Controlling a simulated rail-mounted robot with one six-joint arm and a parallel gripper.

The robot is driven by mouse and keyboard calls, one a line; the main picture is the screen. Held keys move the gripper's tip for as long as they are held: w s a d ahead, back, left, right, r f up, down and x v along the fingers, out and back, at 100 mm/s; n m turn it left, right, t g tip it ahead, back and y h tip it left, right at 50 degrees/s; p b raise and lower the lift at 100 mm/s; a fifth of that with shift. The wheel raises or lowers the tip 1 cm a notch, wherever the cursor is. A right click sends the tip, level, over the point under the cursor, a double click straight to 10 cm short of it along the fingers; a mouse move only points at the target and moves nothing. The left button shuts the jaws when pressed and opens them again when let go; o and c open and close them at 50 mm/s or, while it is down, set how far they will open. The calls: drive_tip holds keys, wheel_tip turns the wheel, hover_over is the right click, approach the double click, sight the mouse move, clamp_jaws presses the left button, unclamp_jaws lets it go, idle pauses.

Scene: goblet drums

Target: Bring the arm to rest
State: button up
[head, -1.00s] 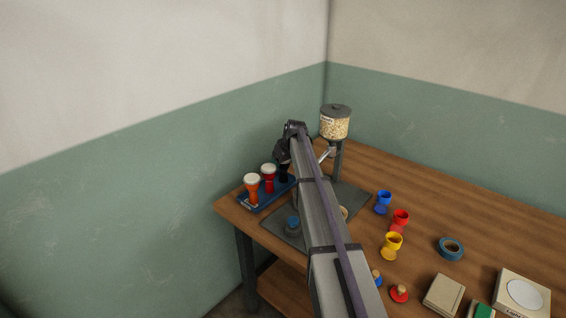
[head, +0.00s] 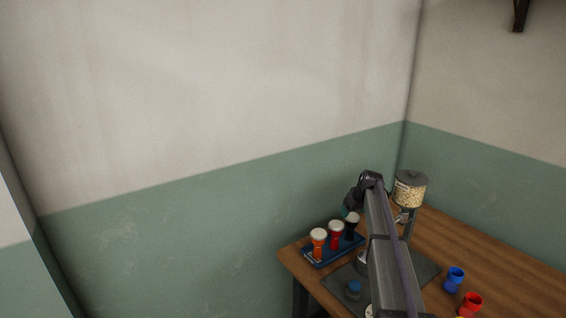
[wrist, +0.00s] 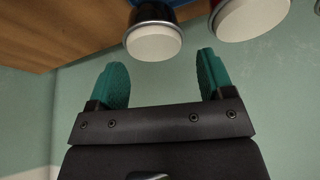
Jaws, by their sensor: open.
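My gripper (wrist: 163,84) is open and empty in the wrist view, its two teal fingers spread apart. A dark drum with a white top (wrist: 153,42) shows just beyond the gap between the fingertips. A red drum with a white top (wrist: 240,18) is to its right, clear of the fingers. The gripper's end is mostly hidden there behind the arm, beside the dark drum (head: 352,228).
An orange drum (head: 318,246) and a red drum (head: 336,236) stand with the dark one on a blue tray (head: 322,259). A dispenser of pale pellets (head: 410,190) stands behind my arm. Blue (head: 455,279) and red (head: 470,304) goblets stand at right on the wooden table (head: 500,268).

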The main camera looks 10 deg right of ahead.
drive_tip(key=s+a+m+g+b, duration=0.1)
drive_tip(key=s+a, duration=0.7)
drive_tip(key=s, duration=0.5)
drive_tip(key=s+a+f+g, duration=0.1)
drive_tip(key=s+a+g, duration=0.1)
drive_tip(key=s+a, duration=0.6)
drive_tip(key=s+a+f+m+g+h+b, duration=0.1)
drive_tip(key=s+a, duration=0.7)
drive_tip(key=s, duration=1.1)
drive_tip(key=shift+s+m+g+b, duration=0.3)
drive_tip(key=shift+a+f, duration=0.1)
